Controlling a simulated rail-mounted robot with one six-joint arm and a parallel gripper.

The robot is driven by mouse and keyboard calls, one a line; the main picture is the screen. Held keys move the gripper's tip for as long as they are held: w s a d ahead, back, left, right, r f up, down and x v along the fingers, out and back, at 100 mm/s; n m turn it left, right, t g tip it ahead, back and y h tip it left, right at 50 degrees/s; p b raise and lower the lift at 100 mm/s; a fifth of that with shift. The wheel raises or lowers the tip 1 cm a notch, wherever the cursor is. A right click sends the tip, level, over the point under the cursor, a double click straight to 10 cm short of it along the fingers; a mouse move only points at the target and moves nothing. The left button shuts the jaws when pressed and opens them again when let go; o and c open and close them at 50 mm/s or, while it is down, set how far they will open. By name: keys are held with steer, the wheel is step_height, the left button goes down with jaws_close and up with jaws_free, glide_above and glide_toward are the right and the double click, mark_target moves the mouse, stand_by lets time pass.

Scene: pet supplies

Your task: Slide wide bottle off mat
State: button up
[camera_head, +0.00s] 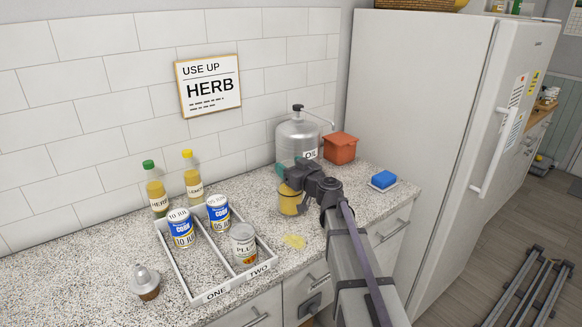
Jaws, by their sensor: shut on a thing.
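No clear mat shows. A small flat yellow patch (293,241) lies on the counter in front of the container, apart from it.
An orange box (340,148) and a blue sponge (384,179) are to the right. A fridge (425,120) bounds the counter.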

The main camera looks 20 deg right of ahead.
steer(key=o, duration=1.4)
steer(key=v, duration=1.1)
steer(key=shift+w, duration=0.1)
